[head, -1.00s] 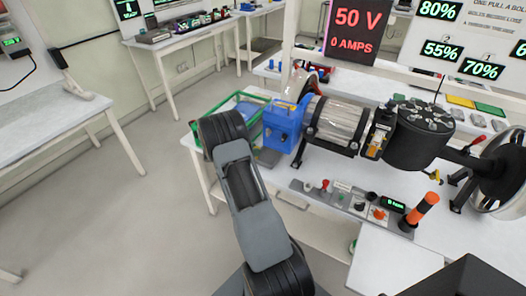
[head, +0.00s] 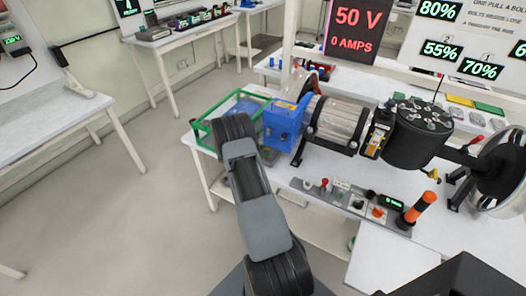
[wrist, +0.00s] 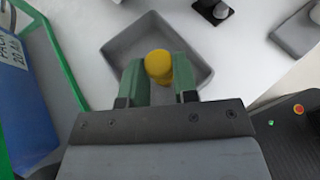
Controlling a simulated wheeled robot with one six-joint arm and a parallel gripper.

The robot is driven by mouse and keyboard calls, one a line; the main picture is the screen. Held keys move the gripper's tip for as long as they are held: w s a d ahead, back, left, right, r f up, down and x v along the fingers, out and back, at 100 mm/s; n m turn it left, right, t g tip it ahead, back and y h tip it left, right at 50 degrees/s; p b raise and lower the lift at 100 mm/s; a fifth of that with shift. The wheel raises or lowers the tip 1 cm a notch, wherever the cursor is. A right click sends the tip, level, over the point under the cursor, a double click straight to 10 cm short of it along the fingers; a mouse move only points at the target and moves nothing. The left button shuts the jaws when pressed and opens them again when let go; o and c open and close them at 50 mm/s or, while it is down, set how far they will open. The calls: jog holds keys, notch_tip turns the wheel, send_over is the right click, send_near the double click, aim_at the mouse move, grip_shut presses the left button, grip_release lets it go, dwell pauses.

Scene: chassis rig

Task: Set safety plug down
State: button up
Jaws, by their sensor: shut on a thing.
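The yellow safety plug (wrist: 158,62) is in the wrist view, upper middle, between the green fingers of my gripper (wrist: 158,78). The gripper is shut on it. A shallow grey tray (wrist: 120,47) lies under and around the plug in that view. I cannot tell whether the plug touches the tray floor. In the head view my own arm hides the gripper, the plug and the tray.
A green frame (head: 203,132) and a blue pack (wrist: 25,95) stand left of the tray. A blue machine housing (head: 282,125) is right of my arm. A control strip (head: 345,200) with knobs runs along the bench front.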

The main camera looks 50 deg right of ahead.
jog(key=shift+f, duration=0.2)
jog(key=o, duration=0.9)
jog(key=shift+a+r, duration=0.1)
jog(key=shift+r, duration=0.2)
jog(key=w+a+r+m+y+b, duration=0.1)
jog(key=a+r+m, duration=0.1)
jog(key=a+r, duration=0.45)
jog(key=a+r+m+y, duration=0.1)
jog(key=a+r, duration=0.3)
jog(key=a, duration=0.5)
jog(key=shift+s+a+r+m+t+y, duration=1.35)
jog(key=shift+s+a+r+m+y, duration=0.5)
jog(key=shift+s+a, duration=1.4)
jog(key=shift+s+a+r+m+t+y, duration=1.3)
jog(key=shift+s+a+r+m+y, duration=0.75)
jog(key=shift+a, duration=2.15)
jog(key=shift+s+a+r+m+t+y, duration=1.6)
jog(key=shift+s+a, duration=1.35)
jog(key=shift+a, duration=0.75)
